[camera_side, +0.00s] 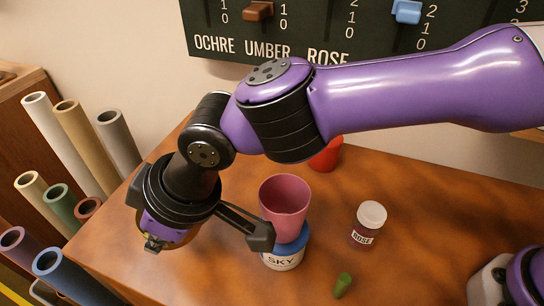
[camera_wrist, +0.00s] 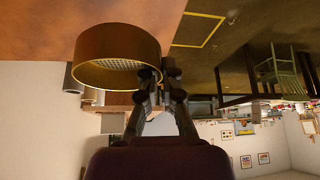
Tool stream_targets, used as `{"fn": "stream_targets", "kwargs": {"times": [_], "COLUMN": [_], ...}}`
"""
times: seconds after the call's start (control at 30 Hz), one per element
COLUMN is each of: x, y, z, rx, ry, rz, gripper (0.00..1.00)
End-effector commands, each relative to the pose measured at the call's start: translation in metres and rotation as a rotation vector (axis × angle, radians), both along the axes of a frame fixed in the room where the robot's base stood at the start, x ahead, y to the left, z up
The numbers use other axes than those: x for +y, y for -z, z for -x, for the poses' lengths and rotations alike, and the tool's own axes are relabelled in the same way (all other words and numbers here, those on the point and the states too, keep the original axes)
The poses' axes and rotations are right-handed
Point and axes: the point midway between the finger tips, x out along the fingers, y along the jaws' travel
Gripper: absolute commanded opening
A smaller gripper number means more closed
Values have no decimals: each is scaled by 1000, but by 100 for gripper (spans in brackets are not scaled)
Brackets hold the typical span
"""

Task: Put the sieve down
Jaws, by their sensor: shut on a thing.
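The sieve (camera_wrist: 118,48) is a round, brass-brown ring with a pale mesh inside, on the left in the wrist view. My gripper (camera_wrist: 161,73) has its dark fingertips at the sieve's right edge and is shut on it there. The exact spot of the grip is small and dark.
The pink cup (camera_side: 285,198) overlaps the SKY jar (camera_side: 283,261) in the picture. A ROSE jar (camera_side: 366,228), a green piece (camera_side: 342,285) and a red cup (camera_side: 327,155) are on the wooden table (camera_side: 440,215). Several rolls (camera_side: 75,140) stand off the table's left side.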

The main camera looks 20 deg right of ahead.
Motion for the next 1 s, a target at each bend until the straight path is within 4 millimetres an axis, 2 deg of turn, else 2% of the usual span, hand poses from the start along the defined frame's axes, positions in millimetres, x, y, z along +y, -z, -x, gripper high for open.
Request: {"fn": "stream_targets", "kwargs": {"times": [0.13,0.3,0.4,0.5,0.63,0.73,1.0], "x": [-25,-82,-113,-132,-140,-139,-139], "y": [-15,-17,-18,-16,6,26,63], "z": [-23,-61,-76,-83,-84,-84,-84], "rx": [3,17,24,29,34,34,34], "ry": [25,66,87,98,100,99,100], "rz": [-1,-3,-10,-17,-17,-18,-17], "gripper": [0,0,0,0,0,0,0]}}
